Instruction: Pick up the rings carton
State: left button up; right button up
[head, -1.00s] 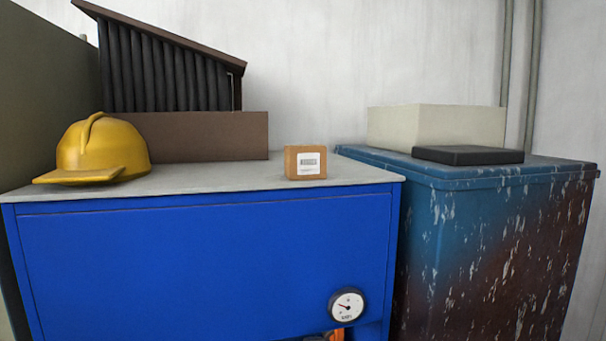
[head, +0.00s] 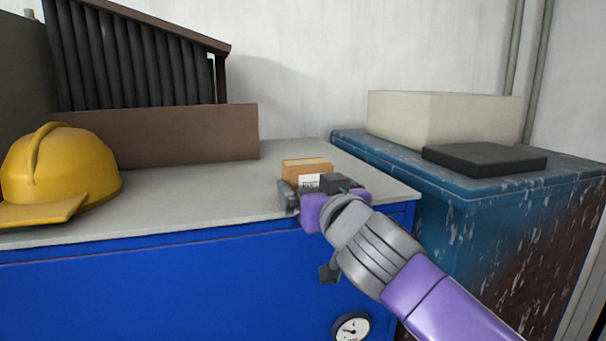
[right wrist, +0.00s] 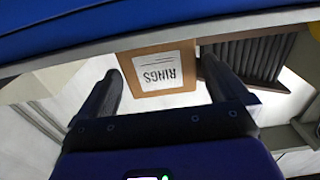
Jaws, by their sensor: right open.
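The rings carton (head: 306,168) is a small brown box with a white label, standing on the grey top of the blue cabinet near its right end. In the right wrist view the carton (right wrist: 134,64) shows its label reading "RINGS". My right gripper (head: 312,188) is just in front of the carton in the head view and hides its lower part. In the right wrist view the right gripper (right wrist: 165,85) has its two dark fingers apart, with the carton between and beyond their tips. I cannot tell whether a finger touches it. My left gripper is not in view.
A yellow hard hat (head: 62,172) and a long brown box (head: 190,137) stand left on the cabinet top (head: 215,193). A cream box (head: 440,117) and a flat black case (head: 484,160) lie on the worn blue bin to the right. The cabinet top between hat and carton is clear.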

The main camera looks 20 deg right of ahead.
aim_at(312, 182)
jog(key=shift+w+r+p, duration=0.25)
jog(key=shift+w+p, duration=0.05)
jog(key=shift+w, duration=0.1)
jog(key=w+p, duration=0.1)
jog(key=w, duration=0.2)
jog(key=shift+w+p, duration=0.35)
jog(key=shift+w, duration=0.2)
jog(key=shift+s, duration=0.3)
jog(key=shift+c, duration=1.1)
jog(key=c, duration=0.6)
jog(key=shift+o, duration=0.2)
